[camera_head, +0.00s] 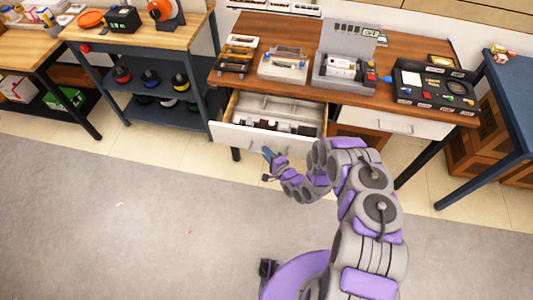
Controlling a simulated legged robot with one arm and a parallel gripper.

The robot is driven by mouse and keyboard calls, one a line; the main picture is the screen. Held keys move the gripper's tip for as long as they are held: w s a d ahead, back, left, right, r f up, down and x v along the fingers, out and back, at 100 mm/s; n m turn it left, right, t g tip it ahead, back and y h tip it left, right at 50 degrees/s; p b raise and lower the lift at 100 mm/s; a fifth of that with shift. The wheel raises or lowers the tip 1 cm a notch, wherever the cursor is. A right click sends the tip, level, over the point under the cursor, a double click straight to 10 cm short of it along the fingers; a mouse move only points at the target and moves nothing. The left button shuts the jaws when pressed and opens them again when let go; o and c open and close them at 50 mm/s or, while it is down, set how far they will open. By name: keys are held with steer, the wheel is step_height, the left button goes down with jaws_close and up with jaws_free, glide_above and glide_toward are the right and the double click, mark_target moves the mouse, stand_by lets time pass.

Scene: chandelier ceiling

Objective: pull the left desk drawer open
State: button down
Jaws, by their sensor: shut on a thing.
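The left desk drawer (232,134) is a white drawer under the wooden desk top (285,35). It is pulled part way out, and a tray and small items show inside it. My gripper (267,152) is at the drawer's front, near its middle, shut on the drawer handle. The handle itself is mostly hidden by my gripper. The right desk drawer (385,120) is white with a metal handle and is closed.
A grey machine (345,72), a black tool case (432,88) and small trays stand on the desk. A shelved workbench (150,80) is to the left and a blue table (510,85) to the right.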

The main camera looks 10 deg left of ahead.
steer(key=shift+s+f, duration=0.1)
steer(key=shift+f, duration=0.1)
steer(key=c, duration=1.3)
jaws_free()
steer(key=shift+o, duration=0.4)
steer(key=shift+r, duration=0.1)
steer(key=p+v, duration=0.1)
steer(key=v, duration=1.6)
steer(key=shift+d, duration=0.15)
